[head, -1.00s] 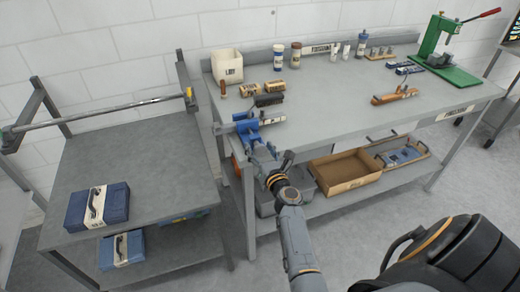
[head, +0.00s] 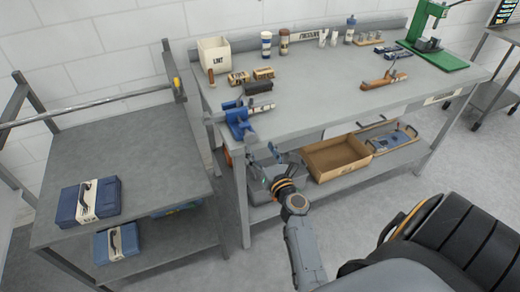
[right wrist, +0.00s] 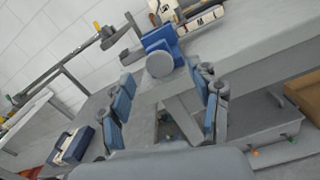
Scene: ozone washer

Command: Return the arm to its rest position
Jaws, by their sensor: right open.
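My right gripper (head: 268,165) is open and empty in the head view, in front of the workbench's left front edge and below its top. In the right wrist view its two blue-padded fingers (right wrist: 165,105) stand wide apart with nothing between them. A blue bench vise (head: 238,122) is fixed at the workbench's front left corner, just above and left of the gripper and apart from it. The vise (right wrist: 160,55) also shows beyond the fingers in the right wrist view, with a pale labelled piece (right wrist: 202,18) beside it. My left gripper is not in view.
The workbench (head: 310,95) holds a white bin (head: 214,56), cans, a wooden plane (head: 384,80) and a green press (head: 432,45). Its lower shelf holds a cardboard box (head: 335,158). A grey cart (head: 130,150) with blue cases (head: 88,201) stands left. Floor in front is clear.

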